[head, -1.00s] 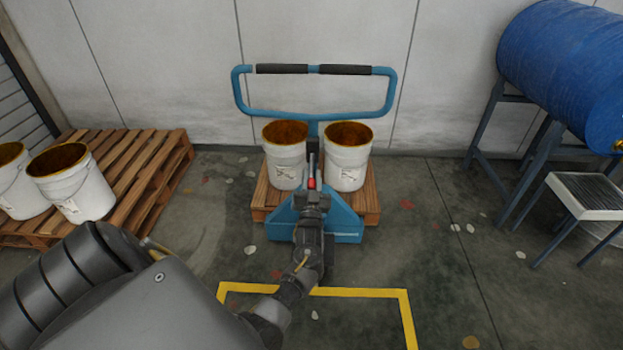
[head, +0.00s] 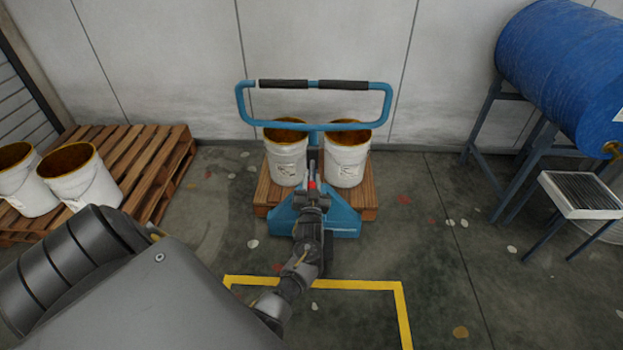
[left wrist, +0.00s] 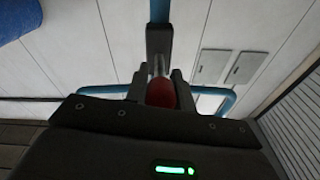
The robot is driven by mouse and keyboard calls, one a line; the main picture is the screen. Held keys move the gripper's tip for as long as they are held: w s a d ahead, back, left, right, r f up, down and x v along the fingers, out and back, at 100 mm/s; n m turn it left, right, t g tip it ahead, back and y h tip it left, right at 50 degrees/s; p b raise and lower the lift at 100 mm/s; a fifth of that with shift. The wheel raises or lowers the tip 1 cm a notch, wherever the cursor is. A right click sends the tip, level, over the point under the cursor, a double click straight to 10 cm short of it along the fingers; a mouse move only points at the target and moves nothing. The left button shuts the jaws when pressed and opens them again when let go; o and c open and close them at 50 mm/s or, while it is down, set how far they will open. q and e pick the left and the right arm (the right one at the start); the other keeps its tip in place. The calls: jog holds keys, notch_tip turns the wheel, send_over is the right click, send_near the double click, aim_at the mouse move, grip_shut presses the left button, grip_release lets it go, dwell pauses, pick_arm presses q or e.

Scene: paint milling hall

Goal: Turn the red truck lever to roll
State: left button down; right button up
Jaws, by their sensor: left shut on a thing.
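The blue pallet truck (head: 340,221) stands in front of a wooden pallet with two white buckets. Its handle (head: 248,116) is a blue loop with black grips, above and partly in front of the buckets. The red lever (head: 312,185) sits on the truck's upright, mostly hidden by my gripper. My left gripper (head: 312,178) reaches it from the front. In the left wrist view the red lever (left wrist: 160,93) lies between the two fingers, which are closed on it. Its exact position is hard to read. My right gripper is out of view.
Another pallet (head: 160,160) with white buckets stands at left. A blue drum (head: 560,60) on a stand and a small grated table (head: 580,195) are at right. A yellow floor line (head: 350,284) marks the near floor.

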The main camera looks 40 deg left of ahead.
pick_arm(q)
jog(key=shift+r, duration=0.4)
jog(key=shift+r+p, duration=0.5)
jog(key=shift+r, duration=0.2)
jog(key=shift+f, duration=0.1)
jog(key=c, duration=1.2)
grip_release()
jog(key=shift+f, duration=0.1)
